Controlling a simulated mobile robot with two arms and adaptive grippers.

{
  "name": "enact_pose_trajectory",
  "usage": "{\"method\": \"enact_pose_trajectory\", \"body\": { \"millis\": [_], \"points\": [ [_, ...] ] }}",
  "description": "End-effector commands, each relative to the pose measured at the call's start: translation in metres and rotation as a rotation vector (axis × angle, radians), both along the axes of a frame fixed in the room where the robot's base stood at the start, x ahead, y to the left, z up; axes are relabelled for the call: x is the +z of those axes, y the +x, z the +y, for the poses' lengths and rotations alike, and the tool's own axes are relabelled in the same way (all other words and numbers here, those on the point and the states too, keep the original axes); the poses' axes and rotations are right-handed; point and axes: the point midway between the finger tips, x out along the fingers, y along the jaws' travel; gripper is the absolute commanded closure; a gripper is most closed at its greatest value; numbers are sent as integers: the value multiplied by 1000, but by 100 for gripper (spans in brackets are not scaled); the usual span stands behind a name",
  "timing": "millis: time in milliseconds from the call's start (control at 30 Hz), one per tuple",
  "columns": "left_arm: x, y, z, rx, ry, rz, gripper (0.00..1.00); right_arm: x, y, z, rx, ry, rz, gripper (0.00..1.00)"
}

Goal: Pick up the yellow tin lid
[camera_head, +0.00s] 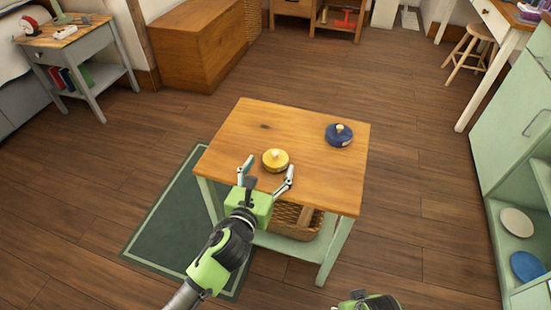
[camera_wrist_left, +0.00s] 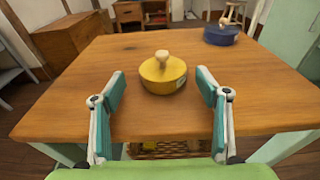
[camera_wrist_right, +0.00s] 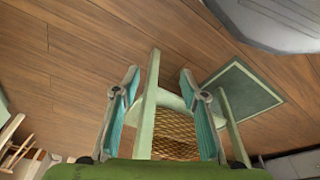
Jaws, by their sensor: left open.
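The yellow tin lid (camera_head: 275,160) is round with a pale knob on top. It sits on the wooden table (camera_head: 250,122) near its front edge. My left gripper (camera_head: 265,172) is open and empty at that edge, its fingers spread on either side of the lid's near side. In the left wrist view the yellow lid (camera_wrist_left: 163,75) is just ahead of and between the open fingers (camera_wrist_left: 162,85), apart from them. My right gripper (camera_wrist_right: 158,85) is open with nothing between its fingers, low in front of the table; in the head view only its green body shows at the bottom edge.
A blue lid (camera_head: 339,134) with a pale knob sits at the table's back right. A wicker basket (camera_head: 293,220) is on the shelf below. A green mat (camera_head: 175,225) lies at left. A green cabinet (camera_head: 508,120) stands at right. Open floor surrounds the table.

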Motion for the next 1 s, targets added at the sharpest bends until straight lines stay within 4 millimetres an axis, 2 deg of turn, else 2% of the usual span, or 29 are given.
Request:
{"method": "enact_pose_trajectory", "body": {
  "millis": [100, 300, 600, 733, 1000],
  "points": [
    [0, 17, -10, 0, -4, -3, 32, 13, 3, 0, -1, 0, -11, 60],
    [-3, 38, -17, 0, -2, -2, 32, 33, 3, -1, -3, 1, -19, 60],
    [-3, 41, -18, 0, -1, -1, 32, 38, 3, -1, -3, 0, -20, 60],
    [-3, 41, -18, 0, -1, -1, 66, 38, 3, -1, -3, 0, -20, 60],
    [-3, 41, -18, 0, -1, -1, 67, 38, 4, -1, -4, 1, -21, 60]
  ]
}}
